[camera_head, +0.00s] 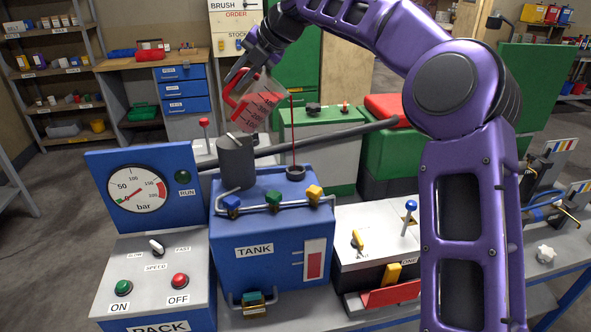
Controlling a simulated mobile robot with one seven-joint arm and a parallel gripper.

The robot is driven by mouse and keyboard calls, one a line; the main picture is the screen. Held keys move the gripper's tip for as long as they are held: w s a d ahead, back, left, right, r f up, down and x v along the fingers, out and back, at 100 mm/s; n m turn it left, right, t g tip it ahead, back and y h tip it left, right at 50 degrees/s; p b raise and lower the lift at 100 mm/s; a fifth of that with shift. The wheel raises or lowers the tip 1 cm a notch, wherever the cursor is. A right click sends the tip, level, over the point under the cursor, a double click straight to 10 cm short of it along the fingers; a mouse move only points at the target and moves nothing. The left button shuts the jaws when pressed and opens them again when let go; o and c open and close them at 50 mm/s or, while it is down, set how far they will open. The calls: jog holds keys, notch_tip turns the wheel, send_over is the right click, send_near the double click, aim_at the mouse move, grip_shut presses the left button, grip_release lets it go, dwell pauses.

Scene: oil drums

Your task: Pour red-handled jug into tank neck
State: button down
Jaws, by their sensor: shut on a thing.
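The clear red-handled jug (262,100) is in the air above the tank, tilted with its mouth to the right. It has red marks and red liquid inside. My gripper (240,76) is shut on its red handle (236,94); the fingers are partly hidden. A thin red stream runs from the jug's lip straight down to the tank neck (295,173), a dark round opening on top of the blue tank (262,215). The stream appears to end inside the neck.
A grey cylinder (237,160) stands on the tank, left of the neck. A rail with blue, green and yellow fittings runs along its front. A pressure gauge panel (143,190) is left; a levered box (375,240) is right. My arm hides part of the right side.

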jog(key=shift+w+d+r+m+y+b, duration=0.2)
jog(key=shift+d+r+m+y+b, duration=0.15)
jog(key=shift+d+y+b, duration=0.65)
dwell(3.2)
jog(key=shift+w+d+y+b, duration=0.15)
jog(key=shift+d+y+b, duration=0.35)
jog(key=shift+b, duration=0.9)
dwell(2.4)
